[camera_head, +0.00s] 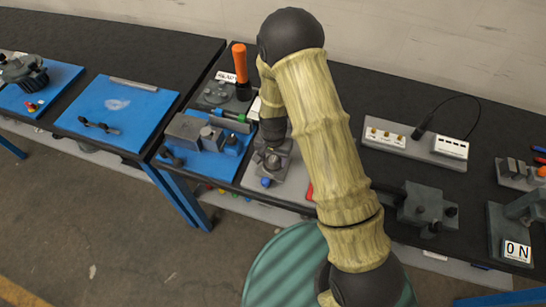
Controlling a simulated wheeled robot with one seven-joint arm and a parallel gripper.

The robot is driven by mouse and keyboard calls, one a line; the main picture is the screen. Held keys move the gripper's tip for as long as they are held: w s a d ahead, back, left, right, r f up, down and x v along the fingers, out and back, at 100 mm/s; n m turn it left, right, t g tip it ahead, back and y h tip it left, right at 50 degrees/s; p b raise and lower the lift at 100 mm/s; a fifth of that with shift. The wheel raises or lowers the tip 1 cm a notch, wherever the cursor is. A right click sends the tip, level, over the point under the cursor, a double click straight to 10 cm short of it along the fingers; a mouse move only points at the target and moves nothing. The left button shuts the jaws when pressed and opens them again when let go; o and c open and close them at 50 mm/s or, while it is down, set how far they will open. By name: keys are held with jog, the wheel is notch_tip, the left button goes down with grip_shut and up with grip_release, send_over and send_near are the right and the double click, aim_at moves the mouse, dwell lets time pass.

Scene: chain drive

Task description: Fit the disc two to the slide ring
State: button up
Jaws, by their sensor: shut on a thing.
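My gripper (270,160) points down over the light plate at the middle of the bench, just right of the blue fixture board. It is partly hidden by my own arm. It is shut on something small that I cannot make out. A small blue knob-like piece (266,182) shows just below it; I cannot tell whether they touch. I cannot pick out disc two or the slide ring with certainty at this size.
The blue board (214,163) with grey blocks is close left of my gripper. An upright orange-handled tool (240,64) stands behind it. A grey panel with sockets (414,145) and a dark clamp fixture (425,206) are to the right. A green drum (282,268) stands in front.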

aim_at(274, 159)
jog(key=shift+f+b, duration=0.4)
jog(key=shift+f, duration=0.15)
jog(key=o, duration=1.2)
jog(key=shift+r, duration=0.15)
notch_tip(274, 159, up, 17)
jog(key=b, duration=0.3)
jog(key=shift+r, duration=0.1)
dwell(0.5)
